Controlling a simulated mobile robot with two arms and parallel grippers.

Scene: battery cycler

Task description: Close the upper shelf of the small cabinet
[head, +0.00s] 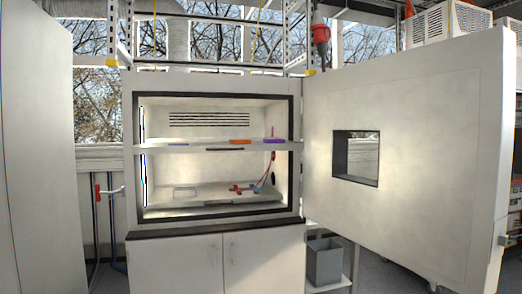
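The small cabinet (213,86) stands ahead of me on a white base unit, its large door (430,150) swung wide open to the right. The upper shelf (170,149) crosses the middle of the opening, with a dark strip at the centre of its front edge. It seems to reach out to the front frame; I cannot tell exactly how far it is pulled out. An orange item (240,142), a purple item (274,141) and a small blue item lie on it. The lower shelf (215,198) lies beneath. Neither gripper is in view.
Red and blue clips (243,188) with cables lie on the lower shelf. The base has two closed doors (255,264). A grey bin (325,262) stands at its right. A large pale panel (38,150) fills the left side.

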